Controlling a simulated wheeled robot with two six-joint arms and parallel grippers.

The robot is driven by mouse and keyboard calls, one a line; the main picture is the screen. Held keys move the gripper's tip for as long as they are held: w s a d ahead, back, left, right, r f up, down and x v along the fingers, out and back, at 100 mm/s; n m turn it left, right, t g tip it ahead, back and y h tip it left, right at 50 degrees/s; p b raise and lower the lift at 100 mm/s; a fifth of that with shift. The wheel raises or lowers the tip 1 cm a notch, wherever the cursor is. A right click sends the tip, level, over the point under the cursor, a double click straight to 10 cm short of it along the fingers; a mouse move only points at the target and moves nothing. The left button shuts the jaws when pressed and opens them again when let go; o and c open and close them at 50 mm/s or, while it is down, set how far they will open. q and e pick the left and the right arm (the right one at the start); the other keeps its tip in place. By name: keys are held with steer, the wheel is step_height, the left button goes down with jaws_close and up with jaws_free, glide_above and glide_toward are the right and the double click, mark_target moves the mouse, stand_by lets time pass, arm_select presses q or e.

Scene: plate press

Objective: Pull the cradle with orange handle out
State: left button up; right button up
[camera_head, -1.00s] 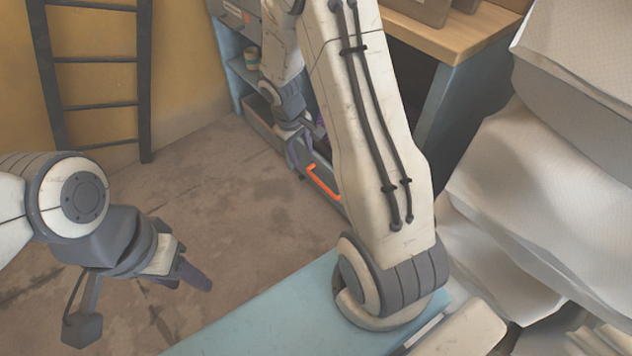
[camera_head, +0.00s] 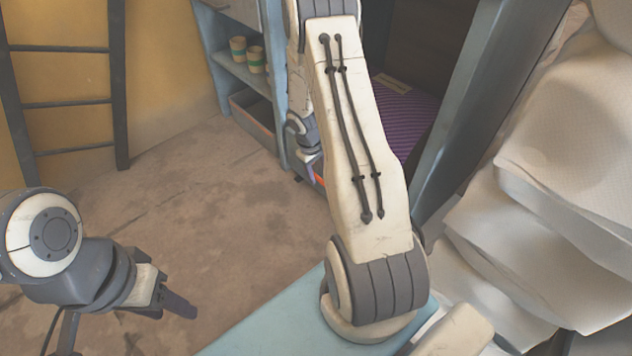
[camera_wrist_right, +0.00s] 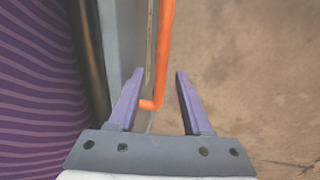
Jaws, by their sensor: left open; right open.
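The orange handle (camera_wrist_right: 165,45) runs up the right wrist view, and its bent lower end lies between the fingers of my right gripper (camera_wrist_right: 159,74). The gripper is open, with a gap on each side of the handle. The handle is fixed along the grey edge of the cradle (camera_wrist_right: 122,50). In the head view only a sliver of orange (camera_head: 319,179) shows beside my right arm, which hides most of the handle and cradle front. My left gripper (camera_head: 172,300) is open and empty at the lower left, over the floor.
A purple striped surface (camera_head: 408,118) lies inside the blue cabinet frame (camera_head: 470,90). Shelves with two cups (camera_head: 256,60) and a grey bin (camera_head: 252,120) stand left of it. White sacks (camera_head: 540,200) pile up at the right. The floor (camera_head: 180,190) at left is clear.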

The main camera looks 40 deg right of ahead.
steer(key=shift+d+f, duration=0.15)
steer(key=shift+f, duration=0.7)
jaws_close()
stand_by(0.8)
